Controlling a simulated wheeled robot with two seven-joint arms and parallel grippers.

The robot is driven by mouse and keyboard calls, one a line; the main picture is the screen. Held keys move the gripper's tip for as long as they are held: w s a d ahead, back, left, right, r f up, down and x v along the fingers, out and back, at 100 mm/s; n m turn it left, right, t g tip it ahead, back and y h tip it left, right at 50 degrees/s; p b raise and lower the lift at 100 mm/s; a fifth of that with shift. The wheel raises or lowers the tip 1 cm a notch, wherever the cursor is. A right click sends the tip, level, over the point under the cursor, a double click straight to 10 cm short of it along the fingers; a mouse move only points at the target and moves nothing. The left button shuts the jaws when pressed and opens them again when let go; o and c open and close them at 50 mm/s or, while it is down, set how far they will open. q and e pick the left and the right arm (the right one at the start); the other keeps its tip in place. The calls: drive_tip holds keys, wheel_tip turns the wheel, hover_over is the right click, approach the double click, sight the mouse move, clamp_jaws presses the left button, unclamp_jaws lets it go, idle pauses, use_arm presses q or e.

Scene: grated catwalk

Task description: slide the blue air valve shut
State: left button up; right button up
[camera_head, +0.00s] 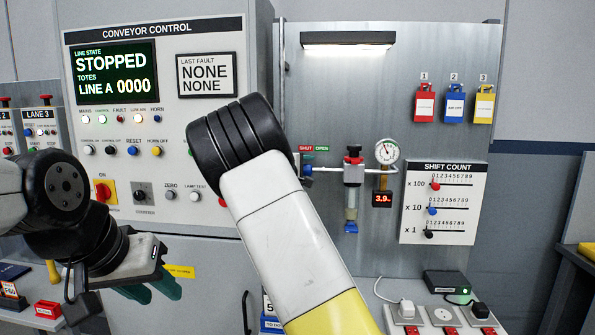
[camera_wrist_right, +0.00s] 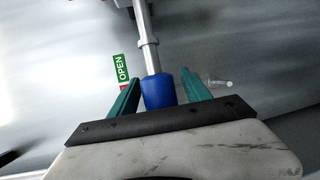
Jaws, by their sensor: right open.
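The blue air valve (camera_wrist_right: 158,91) is a blue sleeve on a grey pipe. In the right wrist view it sits between the two teal fingers of my right gripper (camera_wrist_right: 160,77). The gripper is open, with a gap on each side of the sleeve. A green OPEN label (camera_wrist_right: 121,67) is beside the pipe, and a red label below it is mostly hidden by a finger. In the head view a bit of the blue valve (camera_head: 308,170) shows under the SHUT/OPEN label (camera_head: 314,149); my right arm hides the right gripper. My left gripper (camera_head: 150,290) is low at left, empty, its teal fingers apart.
Right of the valve are a red-topped filter (camera_head: 353,172), a gauge (camera_head: 387,151) and a shift count board (camera_head: 443,203). The conveyor control panel (camera_head: 155,110) stands at left. Sockets with plugs (camera_head: 441,315) sit at lower right.

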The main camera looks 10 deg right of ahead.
drive_tip(key=v, duration=0.7)
drive_tip(key=shift+s+a, duration=0.25)
drive_tip(key=shift+s, duration=0.05)
drive_tip(key=shift+r, duration=0.1)
